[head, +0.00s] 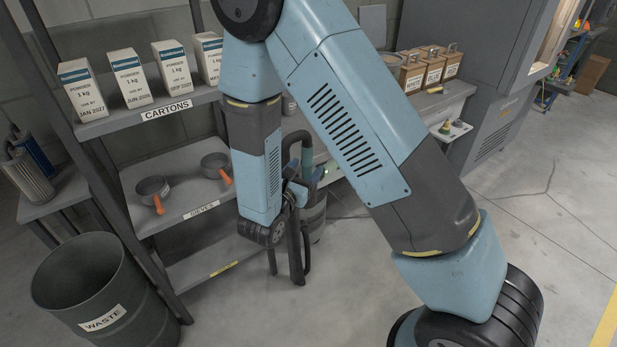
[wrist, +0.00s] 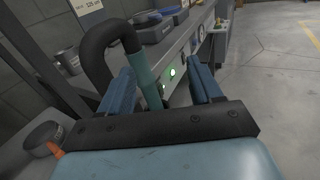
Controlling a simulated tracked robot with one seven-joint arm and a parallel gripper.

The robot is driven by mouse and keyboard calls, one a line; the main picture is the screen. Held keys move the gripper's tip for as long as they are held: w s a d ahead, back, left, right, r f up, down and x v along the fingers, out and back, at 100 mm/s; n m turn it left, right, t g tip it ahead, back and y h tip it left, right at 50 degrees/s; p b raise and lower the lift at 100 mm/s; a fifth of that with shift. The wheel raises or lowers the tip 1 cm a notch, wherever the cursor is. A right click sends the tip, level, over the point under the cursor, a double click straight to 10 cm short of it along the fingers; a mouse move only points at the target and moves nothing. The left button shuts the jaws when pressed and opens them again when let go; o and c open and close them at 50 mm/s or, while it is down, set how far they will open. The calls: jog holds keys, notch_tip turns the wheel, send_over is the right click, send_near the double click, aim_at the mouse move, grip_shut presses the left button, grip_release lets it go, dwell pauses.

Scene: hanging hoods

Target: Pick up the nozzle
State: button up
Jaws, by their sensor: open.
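The nozzle seems to be the teal tube (wrist: 146,76) with a thick black curved hose (wrist: 92,50) in the wrist view. The tube rises between my blue jaws, closer to the left one. My gripper (wrist: 163,82) is open, with clear space between the tube and the right jaw. I cannot tell whether the left jaw touches the tube. In the head view, my gripper (head: 297,192) is partly hidden behind my arm, beside dark upright tubing (head: 295,250). The lower end of the tube is hidden by the gripper body in the wrist view.
A shelf rack on the left holds powder cartons (head: 130,78) and two sieves with orange handles (head: 152,190). A waste bin (head: 85,290) stands before it. A bench with wooden boxes (head: 430,68) is behind my arm. Open floor (head: 545,215) lies to the right.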

aim_at(305, 154)
jog(key=w+f, duration=0.1)
jog(key=w, duration=0.1)
jog(key=w+n+y, duration=0.1)
jog(key=w, duration=0.1)
jog(key=w+f+n+t, duration=0.1)
jog(key=w, duration=0.1)
jog(key=shift+w+a+f+y, duration=0.2)
jog(key=shift+a+f+y, duration=0.1)
jog(key=shift+y, duration=0.1)
jog(key=shift+a+r+x, duration=0.1)
jog(key=shift+x, duration=1.45)
jog(key=shift+a+r+x, duration=0.15)
jog(key=shift+x, duration=1.4)
jog(key=shift+w, duration=0.1)
jog(key=c, duration=1.2)
